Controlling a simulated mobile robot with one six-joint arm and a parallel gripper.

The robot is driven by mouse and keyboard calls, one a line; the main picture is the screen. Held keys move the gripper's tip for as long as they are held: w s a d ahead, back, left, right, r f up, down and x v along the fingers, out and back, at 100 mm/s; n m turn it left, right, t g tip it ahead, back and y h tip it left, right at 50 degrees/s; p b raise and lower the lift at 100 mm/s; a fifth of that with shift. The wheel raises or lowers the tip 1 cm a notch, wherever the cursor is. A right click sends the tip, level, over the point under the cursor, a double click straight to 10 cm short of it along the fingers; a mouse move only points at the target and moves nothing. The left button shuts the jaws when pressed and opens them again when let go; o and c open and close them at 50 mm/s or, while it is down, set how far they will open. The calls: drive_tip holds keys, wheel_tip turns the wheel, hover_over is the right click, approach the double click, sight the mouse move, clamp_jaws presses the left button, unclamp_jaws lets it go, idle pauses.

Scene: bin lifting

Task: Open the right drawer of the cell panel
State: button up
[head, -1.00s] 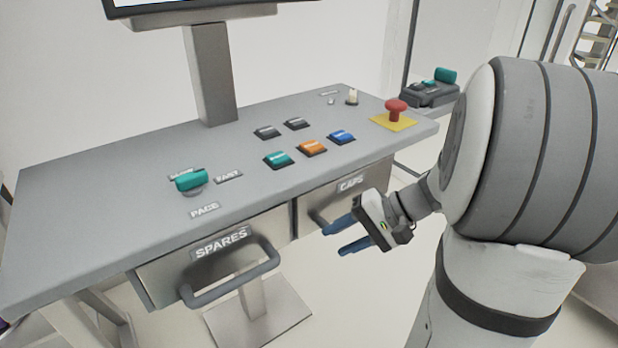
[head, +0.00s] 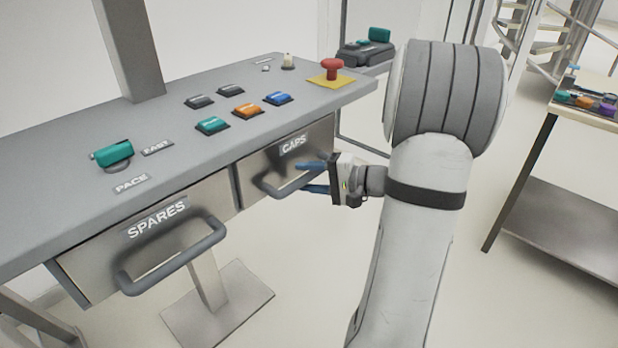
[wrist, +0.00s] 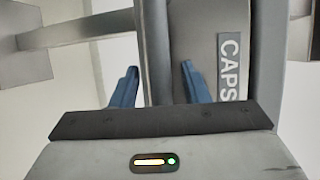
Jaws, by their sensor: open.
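The right drawer (head: 262,168), labelled CAPS, looks shut under the grey cell panel (head: 60,185). Its grey bar handle (head: 274,191) stands out from the front. My gripper (head: 314,178) is at the right end of this handle, its blue fingers open, one above and one below the bar. In the wrist view my gripper (wrist: 160,83) has the handle bar (wrist: 155,45) between its spread fingers, with gaps on both sides. The CAPS label (wrist: 229,66) is right of the fingers there. Whether a finger touches the bar, I cannot tell.
The SPARES drawer (head: 105,262) is left of it, with its own protruding handle (head: 175,262). A red stop button (head: 332,68) and coloured buttons (head: 248,111) sit on the panel top. A side table (head: 560,165) stands at the right. Floor in front is clear.

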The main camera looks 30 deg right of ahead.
drive_tip(key=shift+w+a, duration=0.15)
drive_tip(key=shift+c, duration=0.2)
clamp_jaws()
idle(0.3)
